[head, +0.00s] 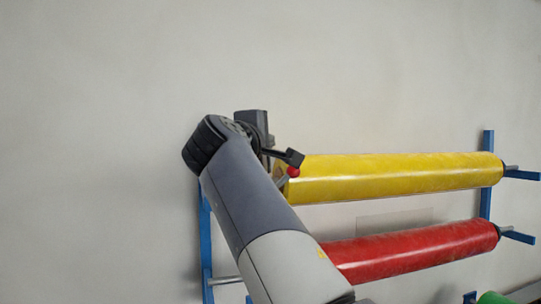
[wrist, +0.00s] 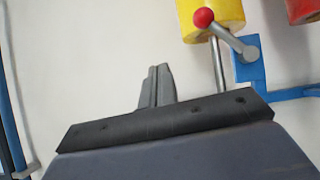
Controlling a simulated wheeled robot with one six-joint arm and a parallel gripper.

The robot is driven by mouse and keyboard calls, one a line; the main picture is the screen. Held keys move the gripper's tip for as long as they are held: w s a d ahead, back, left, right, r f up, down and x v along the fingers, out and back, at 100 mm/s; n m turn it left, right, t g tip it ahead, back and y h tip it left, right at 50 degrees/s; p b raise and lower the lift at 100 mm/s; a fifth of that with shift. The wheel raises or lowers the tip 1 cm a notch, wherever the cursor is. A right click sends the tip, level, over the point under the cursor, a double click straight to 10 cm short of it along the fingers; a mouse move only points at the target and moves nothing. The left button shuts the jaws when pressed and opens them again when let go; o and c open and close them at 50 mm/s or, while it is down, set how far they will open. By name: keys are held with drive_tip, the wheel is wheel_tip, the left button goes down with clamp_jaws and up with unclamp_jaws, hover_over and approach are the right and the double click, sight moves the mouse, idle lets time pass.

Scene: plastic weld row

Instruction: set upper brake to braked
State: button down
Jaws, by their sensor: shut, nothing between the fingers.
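The upper brake is a short grey lever with a red ball knob (head: 293,172) at the left end of the yellow roll (head: 400,178). In the wrist view the knob (wrist: 204,18) is up and left of the lever's pivot (wrist: 250,54), which sits at a blue bracket (wrist: 248,68). The lever lies slanted across the picture there. My gripper (head: 294,157) shows dark near the knob in the head view; whether it touches is unclear. In the wrist view my gripper (wrist: 156,84) is shut and empty, with its fingers apart from the knob and lever.
A red roll (head: 410,252) hangs below the yellow one on a blue rack (head: 486,160). A green roll (head: 492,298) shows at the bottom edge. My arm hides much of the rack's left side. The wall behind is bare.

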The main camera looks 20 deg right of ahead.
drive_tip(key=shift+s+a+r, duration=0.25)
drive_tip(key=shift+s, duration=0.3)
drive_tip(key=shift+s+a+r, duration=0.25)
drive_tip(key=shift+s, duration=0.25)
